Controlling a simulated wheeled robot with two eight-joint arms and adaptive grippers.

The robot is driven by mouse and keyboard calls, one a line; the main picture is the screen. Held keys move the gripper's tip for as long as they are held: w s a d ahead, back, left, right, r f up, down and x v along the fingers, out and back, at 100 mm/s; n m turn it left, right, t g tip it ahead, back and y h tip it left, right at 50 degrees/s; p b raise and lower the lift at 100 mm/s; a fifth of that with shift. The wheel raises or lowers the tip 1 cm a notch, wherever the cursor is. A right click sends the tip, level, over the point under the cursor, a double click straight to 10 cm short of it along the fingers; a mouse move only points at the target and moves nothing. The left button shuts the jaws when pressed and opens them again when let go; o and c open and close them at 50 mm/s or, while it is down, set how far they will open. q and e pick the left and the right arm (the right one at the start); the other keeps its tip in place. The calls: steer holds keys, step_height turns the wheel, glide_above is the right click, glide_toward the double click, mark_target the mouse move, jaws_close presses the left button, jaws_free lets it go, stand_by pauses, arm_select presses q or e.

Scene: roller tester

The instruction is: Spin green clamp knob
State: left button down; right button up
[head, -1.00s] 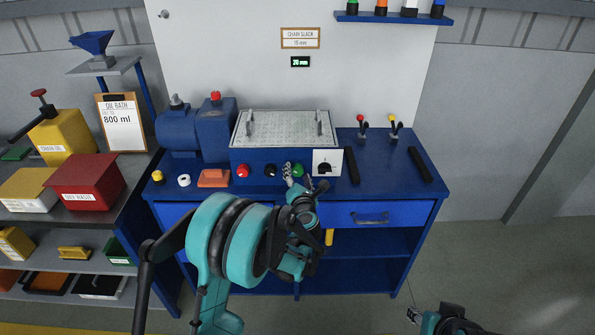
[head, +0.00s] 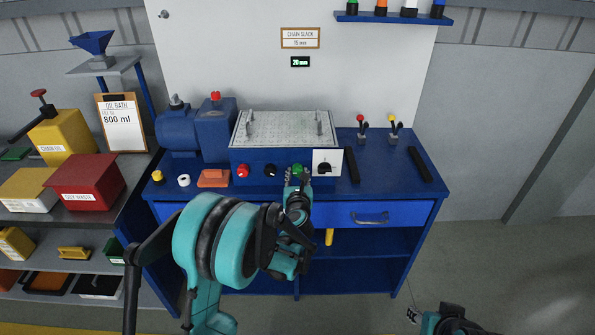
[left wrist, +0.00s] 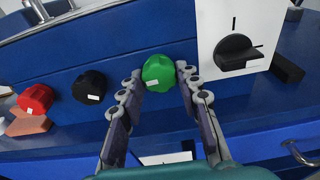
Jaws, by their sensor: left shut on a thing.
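The green clamp knob (left wrist: 159,73) sits on the blue front panel, between a black knob and a white plate. In the head view the green knob (head: 298,169) shows just above my left gripper (head: 299,180), partly covered by it. In the left wrist view my left gripper (left wrist: 160,88) has one finger on each side of the green knob and is shut on it. My right gripper (head: 412,314) is low at the bottom right of the head view, far from the panel; its jaws are too small to judge.
A red knob (left wrist: 36,99) and a black knob (left wrist: 89,87) are left of the green one. A white plate with a black rotary switch (left wrist: 238,53) is close on the right. A metal lid (head: 284,129) lies above the panel. A drawer handle (head: 370,219) juts out below right.

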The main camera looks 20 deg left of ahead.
arm_select(q)
steer(key=n+h, duration=0.1)
steer(key=n, duration=0.4)
steer(key=shift+t, duration=0.3)
steer(key=c, duration=0.7)
jaws_free()
steer(key=shift+c, duration=0.2)
steer(key=v, duration=0.6)
